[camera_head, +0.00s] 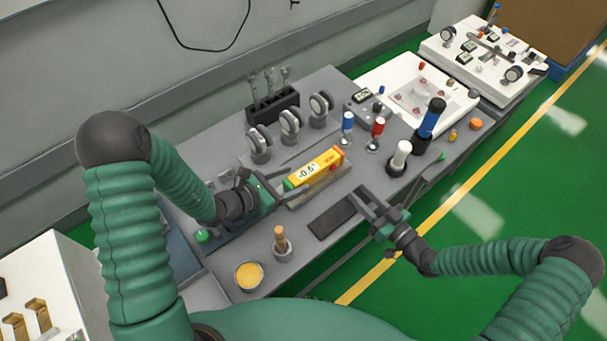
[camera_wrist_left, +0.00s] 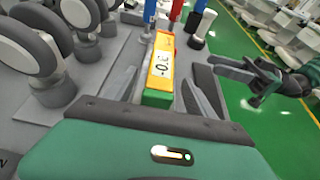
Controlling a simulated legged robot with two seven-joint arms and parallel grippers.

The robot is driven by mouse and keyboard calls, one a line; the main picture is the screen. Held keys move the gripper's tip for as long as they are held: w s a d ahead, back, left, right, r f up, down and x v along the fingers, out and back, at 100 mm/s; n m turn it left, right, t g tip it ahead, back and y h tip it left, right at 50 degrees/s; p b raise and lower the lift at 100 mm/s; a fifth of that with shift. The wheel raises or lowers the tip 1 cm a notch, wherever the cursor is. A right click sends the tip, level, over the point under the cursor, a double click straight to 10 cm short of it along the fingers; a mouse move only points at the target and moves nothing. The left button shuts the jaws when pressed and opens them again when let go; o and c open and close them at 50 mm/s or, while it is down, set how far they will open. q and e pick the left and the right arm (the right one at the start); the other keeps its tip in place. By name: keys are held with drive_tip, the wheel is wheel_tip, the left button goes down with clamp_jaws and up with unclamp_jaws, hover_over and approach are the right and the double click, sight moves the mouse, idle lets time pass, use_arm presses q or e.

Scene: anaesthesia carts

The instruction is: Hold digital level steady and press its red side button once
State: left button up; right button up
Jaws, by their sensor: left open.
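The digital level (camera_head: 313,168) is a yellow bar with a white display, a green near end and an orange far end. It rests on a grey holder (camera_head: 312,193) on the bench. A small red spot (camera_head: 334,168) shows on its side near the far end; I take it for the button. My left gripper (camera_head: 284,188) is open at the green end. In the left wrist view the level (camera_wrist_left: 160,70) lies between the spread fingers, with gaps on both sides. My right gripper (camera_head: 363,198) is open and empty, to the right of the level, above a dark pad (camera_head: 332,215).
Several round gauges (camera_head: 291,124) stand behind the level. Blue and red knobs (camera_head: 378,128), a white cylinder (camera_head: 398,158) and a blue-black cylinder (camera_head: 430,125) stand to the right. A yellow cup (camera_head: 249,275) and a wooden-handled tool (camera_head: 281,240) stand in front.

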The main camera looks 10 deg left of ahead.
sight(305, 176)
use_arm(q)
drive_tip(key=x, duration=0.5)
drive_tip(key=shift+w+d, duration=0.15)
clamp_jaws()
use_arm(e)
clamp_jaws()
idle(1.7)
